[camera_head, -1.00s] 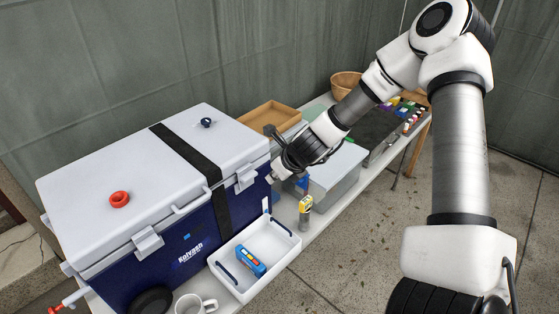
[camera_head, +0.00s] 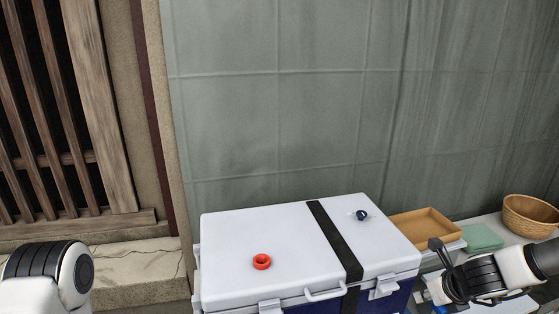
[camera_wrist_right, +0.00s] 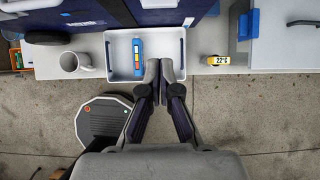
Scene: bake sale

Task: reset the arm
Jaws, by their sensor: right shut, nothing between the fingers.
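My right gripper (camera_head: 447,283) is at the lower right of the head view, just right of the cooler. In the right wrist view its two fingers (camera_wrist_right: 160,68) are shut together with nothing between them. Below them in that view is the white tray (camera_wrist_right: 114,58), apart from the fingertips as far as I can tell. A blue device (camera_wrist_right: 138,50) lies in the tray. A white part of my left arm (camera_head: 45,277) shows at the lower left of the head view. My left gripper is out of view.
The white-lidded blue cooler (camera_head: 270,235) carries a red ring (camera_head: 262,261) and a dark blue knob-like item (camera_head: 361,214). A brown tray (camera_head: 425,226) and woven basket (camera_head: 531,215) stand right. A white mug (camera_wrist_right: 76,63) and yellow thermometer (camera_wrist_right: 215,60) flank the white tray.

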